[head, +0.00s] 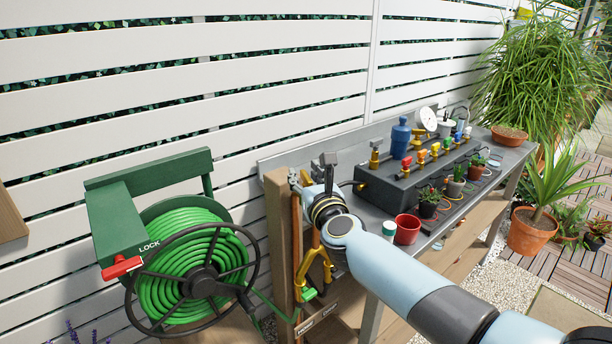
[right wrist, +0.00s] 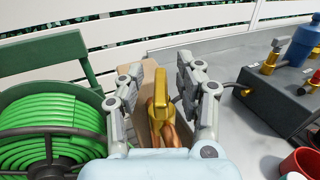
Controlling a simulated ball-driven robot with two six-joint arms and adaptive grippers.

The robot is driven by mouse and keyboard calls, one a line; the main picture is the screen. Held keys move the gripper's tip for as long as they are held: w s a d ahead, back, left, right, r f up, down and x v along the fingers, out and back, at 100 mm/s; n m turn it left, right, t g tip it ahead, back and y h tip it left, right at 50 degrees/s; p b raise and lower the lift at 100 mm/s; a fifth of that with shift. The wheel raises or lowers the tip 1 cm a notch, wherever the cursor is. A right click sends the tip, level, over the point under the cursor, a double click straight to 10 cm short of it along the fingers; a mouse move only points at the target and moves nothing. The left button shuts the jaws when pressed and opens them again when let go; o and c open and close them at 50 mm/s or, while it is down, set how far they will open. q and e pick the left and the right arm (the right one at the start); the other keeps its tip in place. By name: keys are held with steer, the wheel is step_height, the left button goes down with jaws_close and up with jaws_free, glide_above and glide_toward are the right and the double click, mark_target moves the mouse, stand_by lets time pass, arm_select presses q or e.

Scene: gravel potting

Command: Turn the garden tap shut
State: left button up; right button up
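The garden tap shows as a brass-yellow lever (right wrist: 160,88) above copper-coloured pipes (right wrist: 166,131) at the wooden post, in the right wrist view. My right gripper (right wrist: 160,76) is open, with one finger on each side of the lever and a visible gap on both sides. In the head view my right gripper (head: 313,174) is at the top of the wooden post (head: 281,225), and it and my wrist hide the tap there. My left gripper is in neither view.
A green hose reel (head: 185,270) stands left of the post.

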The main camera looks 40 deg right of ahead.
jaws_close()
